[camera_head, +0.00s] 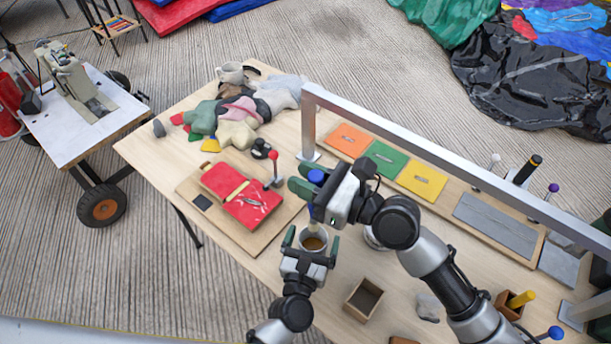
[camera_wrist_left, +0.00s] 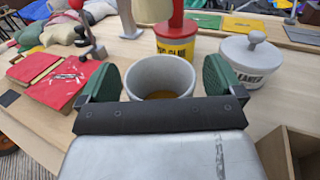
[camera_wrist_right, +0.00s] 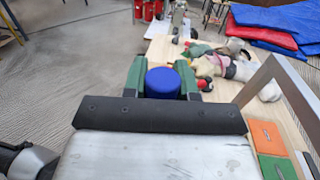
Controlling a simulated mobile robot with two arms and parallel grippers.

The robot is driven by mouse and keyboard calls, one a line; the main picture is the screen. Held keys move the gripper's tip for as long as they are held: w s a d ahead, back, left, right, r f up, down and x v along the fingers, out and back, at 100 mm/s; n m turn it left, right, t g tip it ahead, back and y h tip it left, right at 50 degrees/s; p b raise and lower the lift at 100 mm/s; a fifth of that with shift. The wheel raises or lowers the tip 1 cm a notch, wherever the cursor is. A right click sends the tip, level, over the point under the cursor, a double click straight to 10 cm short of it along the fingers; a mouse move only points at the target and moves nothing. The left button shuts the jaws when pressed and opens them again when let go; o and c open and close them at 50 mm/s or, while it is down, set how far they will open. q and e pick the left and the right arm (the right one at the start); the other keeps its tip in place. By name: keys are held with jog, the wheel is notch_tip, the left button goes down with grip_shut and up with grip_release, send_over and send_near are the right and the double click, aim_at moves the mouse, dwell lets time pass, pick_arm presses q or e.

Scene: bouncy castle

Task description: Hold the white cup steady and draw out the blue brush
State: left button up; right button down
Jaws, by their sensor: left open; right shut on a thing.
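The white cup (camera_head: 313,249) stands on the table, and its amber-brown inside shows in the left wrist view (camera_wrist_left: 160,72). My left gripper (camera_head: 312,238) is open, with one green finger on each side of the cup. In the left wrist view (camera_wrist_left: 160,80) small gaps show beside the cup wall. My right gripper (camera_head: 306,180) is shut on the blue brush (camera_head: 316,177) above the cup. The brush's blue end shows between the fingers in the right wrist view (camera_wrist_right: 162,84). The left wrist view shows no brush inside the cup. Its lower end is partly hidden in the head view.
A red-topped glue pot (camera_wrist_left: 176,38) and a lidded white cleaner pot (camera_wrist_left: 250,62) stand behind the cup. A wooden box (camera_head: 364,299) is right of it. A red patched board (camera_head: 240,196) lies left. A metal rail (camera_head: 450,160) crosses above the table.

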pick_arm(q)
jog(key=shift+s, duration=0.1)
jog(key=v, duration=1.2)
jog(key=shift+a, duration=0.1)
jog(key=shift+r, duration=0.1)
